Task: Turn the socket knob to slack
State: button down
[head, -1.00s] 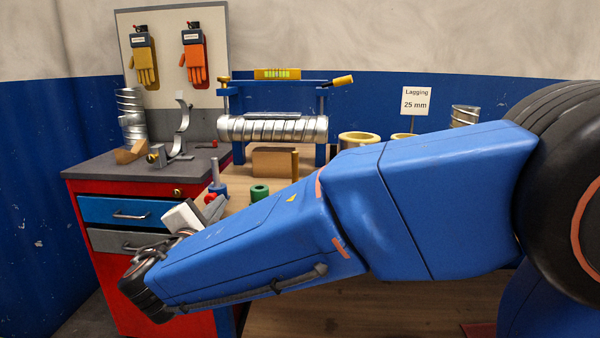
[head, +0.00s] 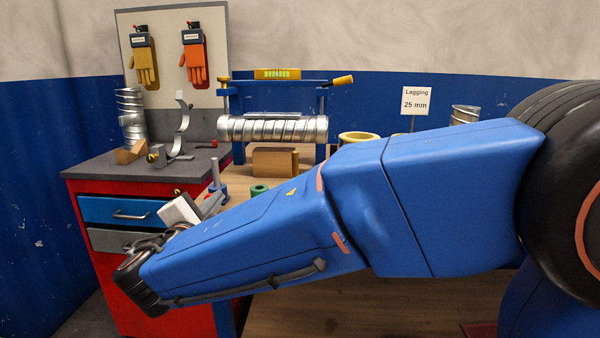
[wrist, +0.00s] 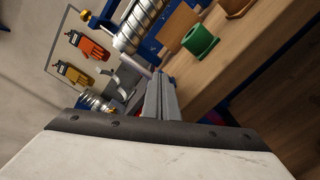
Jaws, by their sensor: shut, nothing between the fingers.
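A blue socket (head: 218,192) holds an upright grey post (head: 215,170) at the left front of the wooden bench. My gripper (head: 214,203) is shut and empty, just in front of the socket. In the wrist view my two grey fingers (wrist: 160,92) lie together and point toward the post (wrist: 136,66). Whether they touch the socket or the knob cannot be told.
A green ring-shaped part (head: 259,190) stands right of the socket, partly behind my arm. Behind are a wooden block (head: 275,162) and a spiral duct (head: 272,129) on a blue stand. A red cabinet (head: 166,270) with a grey top is to the left.

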jog(key=shift+a+r, duration=0.4)
dwell(0.4)
jog(key=shift+d+r, duration=0.1)
jog(key=shift+d+r, duration=0.15)
jog(key=shift+r, duration=0.05)
jog(key=s, duration=0.6)
jog(key=shift+a, duration=0.2)
dwell(0.4)
jog(key=shift+w+d+f, duration=0.2)
jog(key=shift+w+f, duration=0.25)
jog(key=shift+w, duration=0.55)
jog(key=shift+w+d+f, duration=0.2)
jog(key=shift+w+f, duration=0.2)
jog(key=shift+w, duration=0.6)
jog(key=shift+w+d+f, duration=0.2)
jog(key=shift+w+f, duration=0.25)
jog(key=shift+w, duration=0.55)
